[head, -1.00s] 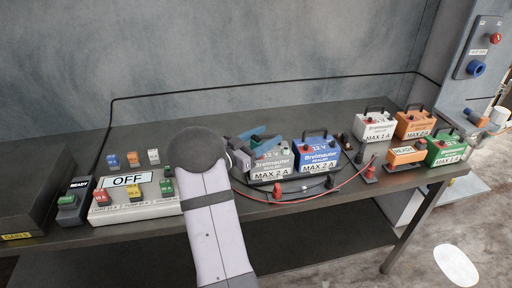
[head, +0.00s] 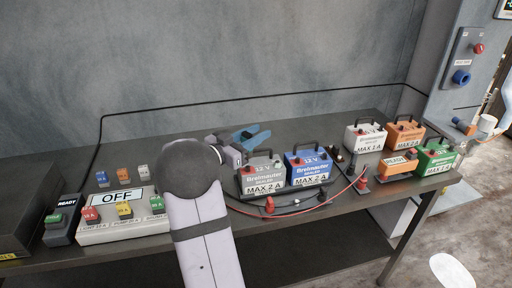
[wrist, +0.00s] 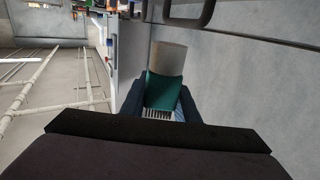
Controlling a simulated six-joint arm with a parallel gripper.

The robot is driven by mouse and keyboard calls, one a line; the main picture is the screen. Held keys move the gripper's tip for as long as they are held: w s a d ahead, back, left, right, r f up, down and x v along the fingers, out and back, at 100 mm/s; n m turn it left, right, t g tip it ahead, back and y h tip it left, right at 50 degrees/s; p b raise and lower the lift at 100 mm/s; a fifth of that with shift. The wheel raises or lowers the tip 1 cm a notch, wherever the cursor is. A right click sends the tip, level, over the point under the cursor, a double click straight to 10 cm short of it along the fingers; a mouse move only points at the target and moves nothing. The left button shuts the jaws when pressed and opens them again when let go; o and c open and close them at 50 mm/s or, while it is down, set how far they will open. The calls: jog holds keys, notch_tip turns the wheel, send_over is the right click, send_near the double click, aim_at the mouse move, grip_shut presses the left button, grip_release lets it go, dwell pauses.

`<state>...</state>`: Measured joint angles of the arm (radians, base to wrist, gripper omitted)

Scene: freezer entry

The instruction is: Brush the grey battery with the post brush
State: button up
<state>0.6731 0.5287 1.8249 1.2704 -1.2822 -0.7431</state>
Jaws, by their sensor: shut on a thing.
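The grey battery (head: 262,176), marked 12 V and MAX 2 A, stands on the bench left of the blue battery. My gripper (head: 251,134), with blue fingers, is above the grey battery near its back. In the wrist view my gripper (wrist: 163,94) is shut on a green piece with a pale cylinder at its far end, which looks like the post brush (wrist: 165,88). The brush does not show clearly in the head view. It appears apart from the battery, but the distance is hard to tell. The battery's posts are hard to make out.
The blue battery (head: 310,169) stands close on the right. White (head: 364,137), orange (head: 404,136) and green (head: 436,160) batteries stand further right. Red and black cables curve in front of the grey battery. A switch panel reading OFF (head: 112,222) is at the left.

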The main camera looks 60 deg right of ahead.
notch_tip(320, 180, up, 4)
jog(key=shift+f, duration=0.1)
jog(key=shift+r, duration=0.25)
jog(key=shift+r+p, duration=1.75)
jog(key=shift+p, duration=0.1)
